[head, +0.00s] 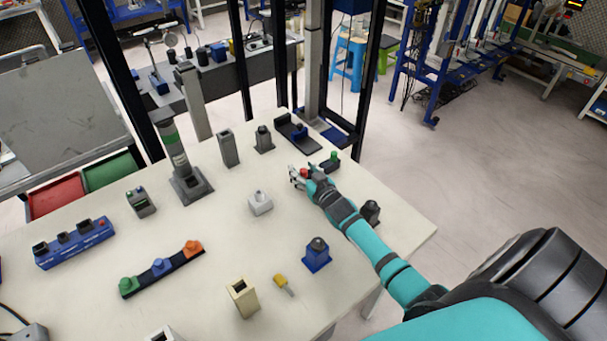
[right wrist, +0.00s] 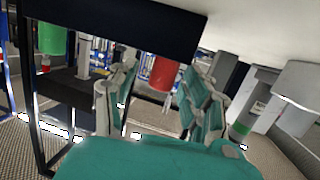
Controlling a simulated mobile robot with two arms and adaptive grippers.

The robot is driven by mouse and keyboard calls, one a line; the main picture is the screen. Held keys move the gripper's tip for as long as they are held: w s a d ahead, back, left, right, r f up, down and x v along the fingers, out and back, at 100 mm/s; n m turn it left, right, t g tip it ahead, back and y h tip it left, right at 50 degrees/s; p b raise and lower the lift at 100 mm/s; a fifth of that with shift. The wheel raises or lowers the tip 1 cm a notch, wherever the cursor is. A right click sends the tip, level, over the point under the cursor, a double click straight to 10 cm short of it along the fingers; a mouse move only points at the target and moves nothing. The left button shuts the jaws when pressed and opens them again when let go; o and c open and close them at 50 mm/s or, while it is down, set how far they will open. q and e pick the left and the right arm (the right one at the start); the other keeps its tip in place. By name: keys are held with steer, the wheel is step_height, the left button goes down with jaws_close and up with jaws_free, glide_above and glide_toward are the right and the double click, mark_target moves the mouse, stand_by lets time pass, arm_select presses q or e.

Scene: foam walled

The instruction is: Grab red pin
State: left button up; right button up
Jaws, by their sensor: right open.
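The red pin (head: 304,173) shows as a small red spot at my right gripper (head: 299,178), near the far right part of the table. My right arm reaches in from the lower right. In the right wrist view, which looks upside down, the red pin (right wrist: 166,76) is a red cylinder on a dark block (right wrist: 120,22). It lies between the two spread fingers of my right gripper (right wrist: 158,90), with gaps on both sides. The gripper is open and holds nothing. My left gripper is not in view.
A green pin (head: 333,156) stands close behind the gripper; a green cylinder (right wrist: 52,38) shows in the wrist view. A grey block (head: 260,203) is left of the gripper, a dark piece (head: 370,211) right of my arm. A blue block (head: 317,256) stands nearer. The table (head: 215,235) has bare areas between.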

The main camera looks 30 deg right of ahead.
steer(key=shift+c, duration=0.3)
steer(key=c, duration=0.9)
jaws_close()
steer(key=shift+r, duration=0.1)
